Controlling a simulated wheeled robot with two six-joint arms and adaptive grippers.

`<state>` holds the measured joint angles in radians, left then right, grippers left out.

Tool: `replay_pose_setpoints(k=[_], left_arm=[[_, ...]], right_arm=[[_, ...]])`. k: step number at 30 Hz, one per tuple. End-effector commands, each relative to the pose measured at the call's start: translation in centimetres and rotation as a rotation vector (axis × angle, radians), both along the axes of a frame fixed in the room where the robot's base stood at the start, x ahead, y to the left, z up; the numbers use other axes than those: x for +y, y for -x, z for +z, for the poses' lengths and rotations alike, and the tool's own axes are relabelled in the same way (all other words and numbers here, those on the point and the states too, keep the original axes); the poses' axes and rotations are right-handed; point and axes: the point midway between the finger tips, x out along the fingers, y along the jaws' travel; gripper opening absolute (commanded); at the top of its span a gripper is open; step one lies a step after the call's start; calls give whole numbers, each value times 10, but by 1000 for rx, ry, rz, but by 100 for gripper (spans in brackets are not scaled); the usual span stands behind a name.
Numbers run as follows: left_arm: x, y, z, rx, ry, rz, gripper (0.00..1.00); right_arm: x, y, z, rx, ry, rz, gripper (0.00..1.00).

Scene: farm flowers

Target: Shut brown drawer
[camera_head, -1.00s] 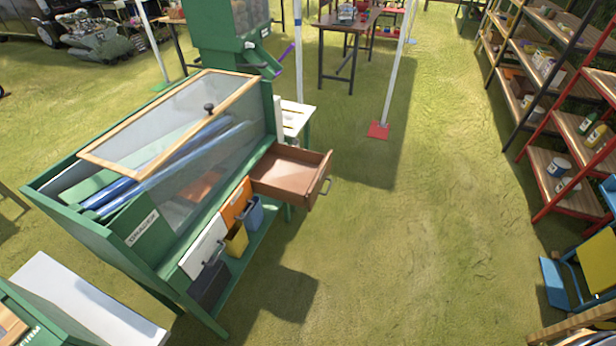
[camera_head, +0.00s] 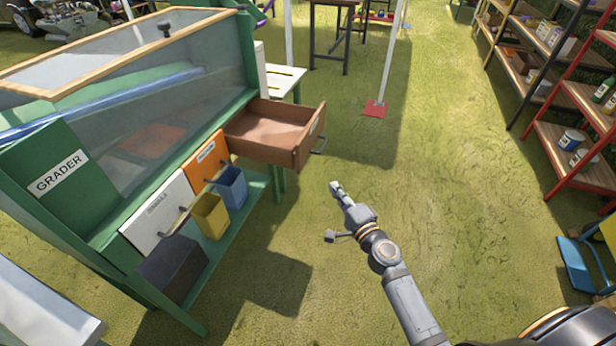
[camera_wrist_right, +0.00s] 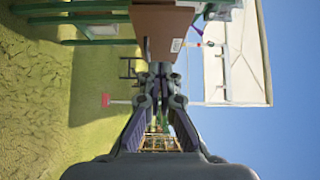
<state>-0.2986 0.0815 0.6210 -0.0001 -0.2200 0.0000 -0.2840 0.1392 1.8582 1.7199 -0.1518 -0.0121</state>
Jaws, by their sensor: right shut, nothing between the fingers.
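The brown drawer (camera_head: 268,132) is pulled out of the right end of the green grader cabinet (camera_head: 62,185). It is open and looks empty, with a metal handle (camera_head: 318,146) on its front. My right gripper (camera_head: 336,187) is below and to the right of that front, apart from it in the head view. The gripper is shut and empty. In the right wrist view the shut fingertips (camera_wrist_right: 160,68) appear close to the brown drawer (camera_wrist_right: 160,28), seen turned sideways; I cannot tell the exact gap. My left gripper is not in view.
A white drawer (camera_head: 158,212) and an orange drawer (camera_head: 204,160) sit shut in the cabinet. A red-footed pole (camera_head: 375,108) stands beyond. Shelves (camera_head: 570,155) line the right. Grass between is clear.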

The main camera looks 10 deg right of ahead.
Motion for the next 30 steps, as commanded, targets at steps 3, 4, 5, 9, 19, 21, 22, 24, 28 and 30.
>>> replay_pose_setpoints(k=[3,4,5,9,19,21,22,24,28,30], left_arm=[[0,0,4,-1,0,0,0],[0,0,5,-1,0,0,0],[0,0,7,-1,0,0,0],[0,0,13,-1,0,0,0],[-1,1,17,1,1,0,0],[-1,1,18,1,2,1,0],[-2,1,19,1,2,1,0],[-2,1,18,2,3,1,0],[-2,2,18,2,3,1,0],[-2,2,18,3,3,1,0]], right_arm=[[0,-4,3,-1,0,-1,0],[1,-6,4,0,0,-1,0],[1,-10,4,0,0,-1,0],[6,-35,5,-1,0,-1,0],[22,-103,2,1,0,1,0],[33,-108,2,2,-2,1,0],[37,-111,2,2,-2,1,0],[43,-115,1,2,0,1,0],[51,-120,1,3,2,0,0],[52,-121,1,3,3,0,0]])
